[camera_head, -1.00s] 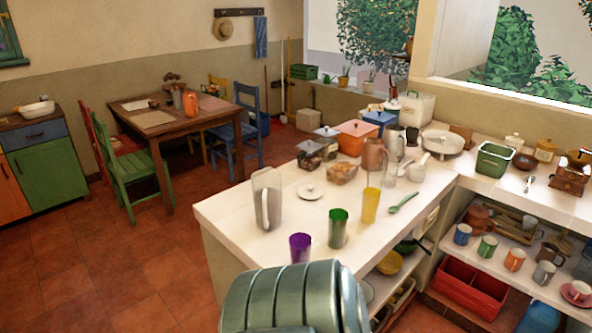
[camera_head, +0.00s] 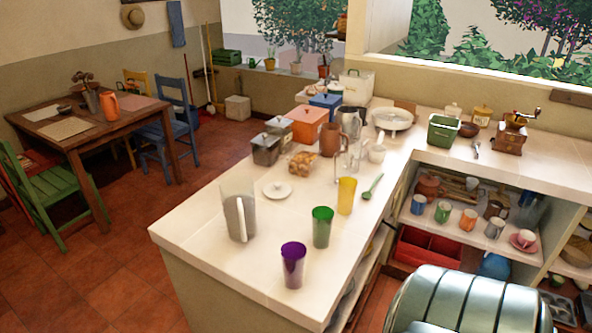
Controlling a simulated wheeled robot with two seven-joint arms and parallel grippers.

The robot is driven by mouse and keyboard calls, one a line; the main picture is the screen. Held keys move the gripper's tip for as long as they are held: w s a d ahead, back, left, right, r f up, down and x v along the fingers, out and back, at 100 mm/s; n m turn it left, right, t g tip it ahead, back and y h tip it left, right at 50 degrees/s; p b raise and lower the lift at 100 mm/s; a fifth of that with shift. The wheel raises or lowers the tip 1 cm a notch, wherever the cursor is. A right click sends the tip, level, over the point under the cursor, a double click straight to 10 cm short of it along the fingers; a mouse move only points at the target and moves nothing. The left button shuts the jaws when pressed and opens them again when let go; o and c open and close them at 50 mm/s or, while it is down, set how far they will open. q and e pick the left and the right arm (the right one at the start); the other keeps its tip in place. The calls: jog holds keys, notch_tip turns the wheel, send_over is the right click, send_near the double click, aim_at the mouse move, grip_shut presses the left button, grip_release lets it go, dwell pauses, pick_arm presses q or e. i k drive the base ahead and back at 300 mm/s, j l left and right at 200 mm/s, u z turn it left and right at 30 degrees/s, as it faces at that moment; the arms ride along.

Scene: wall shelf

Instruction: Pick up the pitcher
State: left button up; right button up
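A clear glass pitcher (camera_head: 238,215) with a pale handle stands upright near the left edge of the white counter (camera_head: 205,255). Further back on the counter stand a brown pitcher-like jug (camera_head: 330,139) and a grey metal jug (camera_head: 350,122). An orange jug (camera_head: 109,106) stands on the dining table. The frames do not show which one the task names. Neither gripper is in view. A grey-green ribbed part at the bottom right looks like part of my own body.
Purple (camera_head: 292,265), green (camera_head: 321,227) and yellow (camera_head: 346,195) cups stand right of the glass pitcher. A white lid (camera_head: 277,190) lies behind it. Canisters crowd the counter's far end. Shelves with mugs are at right. Red floor (camera_head: 105,275) is clear at left.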

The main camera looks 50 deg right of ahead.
aim_at(237, 191)
jog(key=i+l+z, duration=0.1)
jog(key=i+z, duration=0.15)
jog(key=z, duration=0.15)
jog(key=i+z, duration=0.55)
jog(key=z, duration=0.25)
